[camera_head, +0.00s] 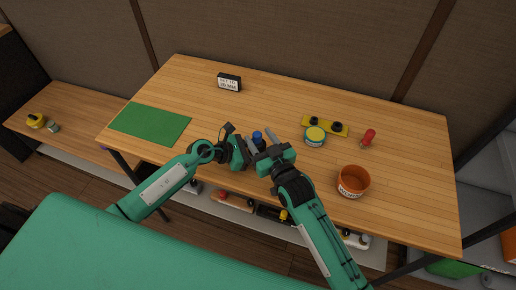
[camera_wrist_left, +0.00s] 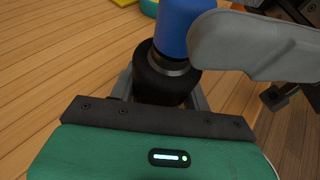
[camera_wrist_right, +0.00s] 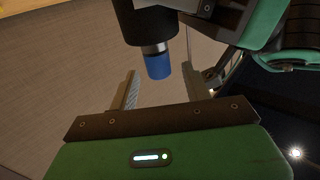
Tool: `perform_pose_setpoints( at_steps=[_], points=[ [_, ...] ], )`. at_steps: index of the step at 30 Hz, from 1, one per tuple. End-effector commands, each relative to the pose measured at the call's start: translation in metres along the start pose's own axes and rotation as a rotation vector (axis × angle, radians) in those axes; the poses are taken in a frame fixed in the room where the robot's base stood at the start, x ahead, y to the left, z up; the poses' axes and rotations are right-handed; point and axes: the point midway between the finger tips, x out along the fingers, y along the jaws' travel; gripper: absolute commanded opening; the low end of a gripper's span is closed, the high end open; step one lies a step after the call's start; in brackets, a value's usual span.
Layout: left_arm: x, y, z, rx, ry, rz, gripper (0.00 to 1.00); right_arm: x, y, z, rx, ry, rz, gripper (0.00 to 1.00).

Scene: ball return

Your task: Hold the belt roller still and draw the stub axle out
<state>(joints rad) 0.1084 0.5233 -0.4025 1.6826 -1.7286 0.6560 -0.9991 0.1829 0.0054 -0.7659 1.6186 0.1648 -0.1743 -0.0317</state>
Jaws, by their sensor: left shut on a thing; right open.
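The belt roller is a black cylinder; it shows in the left wrist view (camera_wrist_left: 160,82) and at the top of the right wrist view (camera_wrist_right: 146,22). My left gripper (camera_head: 246,150) is shut on it and holds it near the table's front edge. The stub axle (camera_head: 257,138) is a blue cylinder beyond a metal collar; it also shows in the left wrist view (camera_wrist_left: 184,26) and the right wrist view (camera_wrist_right: 158,66). A visible gap remains in the right wrist view.
An orange pot (camera_head: 354,181) stands right of my right gripper. A black sign (camera_head: 229,82) is at the back; a green mat (camera_head: 150,123) lies left.

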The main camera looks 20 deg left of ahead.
Motion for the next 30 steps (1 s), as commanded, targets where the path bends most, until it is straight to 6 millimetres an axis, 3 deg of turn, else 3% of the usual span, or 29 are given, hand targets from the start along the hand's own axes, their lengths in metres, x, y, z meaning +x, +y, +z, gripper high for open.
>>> perform_pose_setpoints(
  at_steps=[6, 17, 18, 25, 26, 27, 28, 30],
  points=[
    [0.0, 0.0, 0.0, 0.0, 0.0, 0.001, 0.19, 0.019, 0.0, 0.0, 0.0, -0.001, 0.0, 0.49],
    [0.0, 0.0, 0.0, 0.0, 0.0, 0.001, 0.19, 0.023, 0.0, 0.0, -0.001, -0.001, 0.0, 0.49],
    [0.0, 0.0, 0.0, 0.0, 0.0, 0.001, 0.19, 0.023, 0.0, 0.0, -0.001, -0.001, 0.0, 0.47],
    [0.0, 0.0, 0.0, 0.0, 0.0, 0.001, 0.19, 0.023, 0.0, 0.0, 0.0, -0.001, 0.0, 0.02],
    [0.0, 0.0, 0.0, 0.0, 0.0, 0.001, 0.19, 0.023, 0.0, 0.0, 0.0, -0.001, 0.0, 0.02],
    [0.0, 0.0, 0.0, 0.0, 0.0, 0.001, 0.19, 0.023, 0.0, 0.0, 0.0, -0.001, 0.0, 0.16],
    [0.0, 0.0, 0.0, 0.0, 0.0, 0.001, 0.19, 0.023, 0.0, 0.0, 0.0, -0.001, 0.0, 0.1],
    [0.0, 0.0, 0.0, 0.0, 0.0, 0.001, 0.19, 0.023, 0.0, 0.0, 0.0, -0.001, 0.0, 0.08]
  ],
)
